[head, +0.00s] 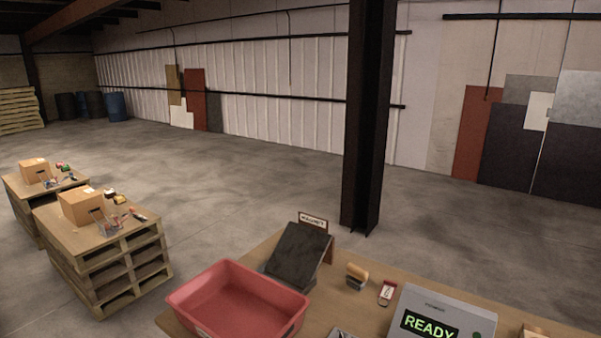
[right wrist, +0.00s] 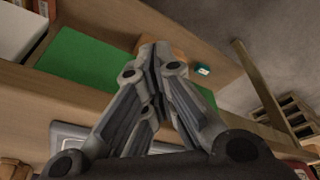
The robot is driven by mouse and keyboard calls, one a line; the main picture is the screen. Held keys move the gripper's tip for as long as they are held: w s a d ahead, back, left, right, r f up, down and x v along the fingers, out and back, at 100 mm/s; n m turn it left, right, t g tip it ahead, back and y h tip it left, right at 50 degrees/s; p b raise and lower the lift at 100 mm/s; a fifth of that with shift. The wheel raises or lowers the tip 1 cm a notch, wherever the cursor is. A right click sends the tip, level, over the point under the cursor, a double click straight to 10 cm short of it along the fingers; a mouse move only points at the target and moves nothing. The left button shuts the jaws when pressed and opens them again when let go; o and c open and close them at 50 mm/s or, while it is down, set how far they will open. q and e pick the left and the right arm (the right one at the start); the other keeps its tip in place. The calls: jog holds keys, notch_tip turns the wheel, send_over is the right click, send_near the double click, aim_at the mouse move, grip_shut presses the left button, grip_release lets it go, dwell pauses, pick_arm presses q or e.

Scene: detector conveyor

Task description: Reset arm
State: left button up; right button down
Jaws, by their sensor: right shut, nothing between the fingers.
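My right gripper (right wrist: 154,52) shows in the right wrist view with its fingers together and nothing between them. Its fingertips are seen against a wooden surface, beside a green mat (right wrist: 85,62); the gap to the surface is hard to judge. Neither gripper shows in the head view, and my left gripper is in no view. In the head view a wooden table (head: 345,318) at the bottom carries a red bin (head: 205,312), a dark slanted plate (head: 298,250) and a grey device (head: 450,302) whose display reads READY.
A wooden-handled item (head: 357,272) and a red-and-white tag (head: 387,292) lie between plate and device. A dark steel column (head: 366,120) stands behind the table. Pallet stacks (head: 120,265) with boxes stand at left.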

jog(key=s+f+g+b, duration=0.1)
jog(key=s+f+b, duration=0.15)
jog(key=f, duration=0.95)
jog(key=s+f+b, duration=0.1)
jog(key=s+f, duration=0.2)
jog(key=f, duration=0.9)
jog(key=s+d+f+g+b, duration=0.1)
jog(key=s+d+f+b, duration=0.2)
jog(key=s+f, duration=1.1)
jog(key=shift+s+f, duration=0.3)
jog(key=shift+f, duration=0.5)
